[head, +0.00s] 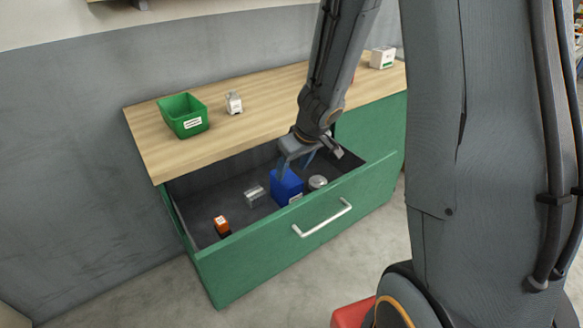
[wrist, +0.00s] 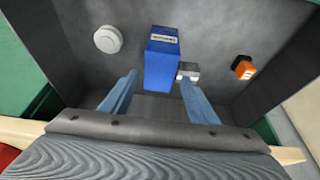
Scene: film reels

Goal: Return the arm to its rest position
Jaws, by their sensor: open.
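My gripper (head: 297,158) is at the end of my arm, over the open green drawer (head: 285,243). In the wrist view its two blue fingers (wrist: 158,98) are spread apart. A blue box (head: 286,186) stands in the drawer close below the fingers. In the wrist view the blue box (wrist: 162,60) lies beyond and between the fingertips. I cannot tell whether a finger touches it. Nothing shows gripped between the fingers.
The drawer also holds a round silver tin (head: 317,182), a small grey-and-clear item (head: 253,193) and an orange item (head: 222,226). On the wooden counter (head: 150,135) stand a green bin (head: 183,116), a small whitish container (head: 234,102) and a white box (head: 382,57).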

